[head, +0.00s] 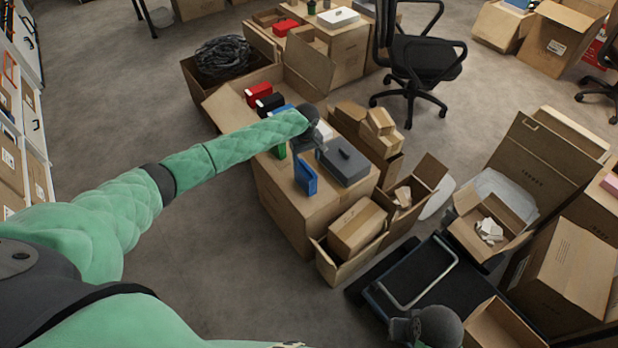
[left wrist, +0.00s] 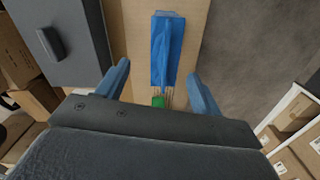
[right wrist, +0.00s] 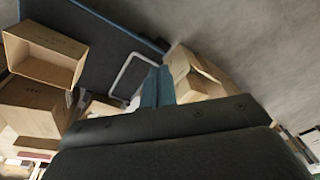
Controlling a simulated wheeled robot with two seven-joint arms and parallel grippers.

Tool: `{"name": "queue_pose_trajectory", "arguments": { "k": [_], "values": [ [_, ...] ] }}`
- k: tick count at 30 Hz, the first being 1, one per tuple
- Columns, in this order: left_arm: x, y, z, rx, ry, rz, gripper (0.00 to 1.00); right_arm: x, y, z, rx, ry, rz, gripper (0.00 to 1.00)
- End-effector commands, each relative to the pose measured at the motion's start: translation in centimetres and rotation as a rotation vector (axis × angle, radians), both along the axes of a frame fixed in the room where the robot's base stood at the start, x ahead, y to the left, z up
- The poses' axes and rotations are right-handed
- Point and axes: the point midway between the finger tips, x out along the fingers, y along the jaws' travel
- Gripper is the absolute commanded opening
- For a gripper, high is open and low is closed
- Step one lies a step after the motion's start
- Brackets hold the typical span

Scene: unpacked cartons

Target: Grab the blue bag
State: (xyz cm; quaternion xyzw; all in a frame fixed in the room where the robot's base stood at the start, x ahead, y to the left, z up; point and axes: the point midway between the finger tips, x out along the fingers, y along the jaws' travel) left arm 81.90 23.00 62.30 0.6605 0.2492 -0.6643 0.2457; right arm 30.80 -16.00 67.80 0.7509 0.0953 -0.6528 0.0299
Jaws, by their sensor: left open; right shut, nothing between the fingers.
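The blue bag (head: 306,175) stands on top of a brown carton near its front left edge, beside a dark grey box. It also shows in the left wrist view (left wrist: 166,52), just beyond my fingers and roughly centred between them. My left gripper (left wrist: 162,88) is open and empty over the carton top, with its fingers to either side of the bag's line. In the head view the left hand hangs just behind the bag. My right gripper (right wrist: 157,88) is shut and empty, far from the bag, over the dark platform cart.
A green item (left wrist: 158,101) lies close to the blue bag. The dark grey box (head: 343,162) stands right beside it. Red and black items (head: 257,92) sit farther back. The platform cart (head: 400,285) and open cartons fill the right. Bare floor lies left of the carton.

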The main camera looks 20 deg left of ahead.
Motion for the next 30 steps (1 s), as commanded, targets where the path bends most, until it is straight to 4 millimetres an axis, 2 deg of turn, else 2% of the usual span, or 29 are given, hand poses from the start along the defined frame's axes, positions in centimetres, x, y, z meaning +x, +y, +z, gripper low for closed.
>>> {"name": "queue_pose_trajectory", "arguments": {
  "k": [6, 17, 23, 27, 30],
  "values": [
    [0.1, 0.0, 0.0, -0.001, -0.005, 0.159, 0.66, 0.0, 0.0, 0.0, 0.0, 0.002, 0.0, 0.0],
    [0.0, 0.0, -2.6, -0.001, -0.006, 0.176, 0.66, 0.4, 0.1, -1.7, -0.003, 0.003, 0.001, 0.0],
    [-0.5, 0.2, -4.2, -0.001, -0.005, 0.175, 0.66, 0.9, 0.2, -4.2, -0.008, 0.008, 0.002, 0.0],
    [-0.7, 0.3, -5.7, 0.0, -0.005, 0.175, 0.66, 1.2, 0.2, -6.3, -0.01, 0.009, 0.002, 0.0],
    [-0.7, 0.2, -7.0, -0.001, -0.005, 0.173, 0.66, 1.3, 0.2, -7.1, -0.011, 0.007, 0.001, 0.0]
  ]
}}
